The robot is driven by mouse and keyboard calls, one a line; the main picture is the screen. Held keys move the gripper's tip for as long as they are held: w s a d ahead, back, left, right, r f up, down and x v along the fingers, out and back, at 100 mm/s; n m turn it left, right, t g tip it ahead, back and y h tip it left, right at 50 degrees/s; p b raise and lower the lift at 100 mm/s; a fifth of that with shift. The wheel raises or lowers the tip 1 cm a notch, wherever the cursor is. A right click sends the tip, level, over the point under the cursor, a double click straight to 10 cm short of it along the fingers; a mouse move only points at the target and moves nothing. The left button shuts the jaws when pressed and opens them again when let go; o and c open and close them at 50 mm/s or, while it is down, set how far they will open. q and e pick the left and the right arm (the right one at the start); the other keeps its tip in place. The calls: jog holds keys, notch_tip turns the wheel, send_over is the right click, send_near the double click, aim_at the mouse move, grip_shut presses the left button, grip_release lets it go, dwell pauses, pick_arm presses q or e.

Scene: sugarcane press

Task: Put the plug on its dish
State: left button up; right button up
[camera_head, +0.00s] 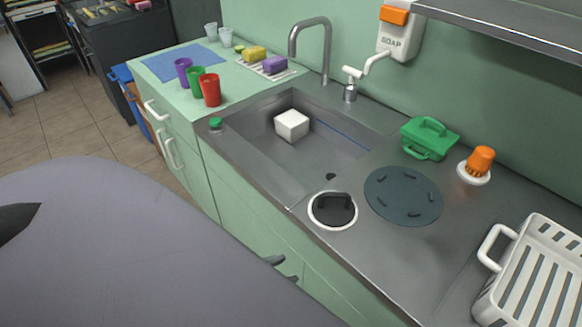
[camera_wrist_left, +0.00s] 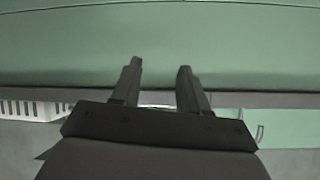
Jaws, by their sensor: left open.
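A round black piece with a raised handle (camera_head: 333,207), which looks like the plug, sits within a white round rim (camera_head: 317,219), which looks like its dish, on the steel counter at the sink's front right corner. I cannot tell how it is seated. My left gripper (camera_head: 282,269) is low in front of the green cabinet, mostly hidden behind a large grey part of mine; only dark fingertips show. In the left wrist view its two fingers (camera_wrist_left: 159,70) are apart with nothing between them. My right gripper is not seen.
The steel sink (camera_head: 240,153) holds a white block (camera_head: 292,125). A dark round mat (camera_head: 403,196), green handled item (camera_head: 430,138), orange-topped white piece (camera_head: 480,163) and white rack (camera_head: 535,275) stand to the right. Cups and sponges are at the back left.

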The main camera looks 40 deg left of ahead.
pick_arm(q)
jog(key=d+f, duration=0.1)
jog(key=s+d+f+n, duration=0.1)
jog(key=d, duration=0.1)
jog(key=d+f+n, duration=0.1)
jog(key=shift+s+d+g, duration=0.2)
jog(key=shift+s+g, duration=0.1)
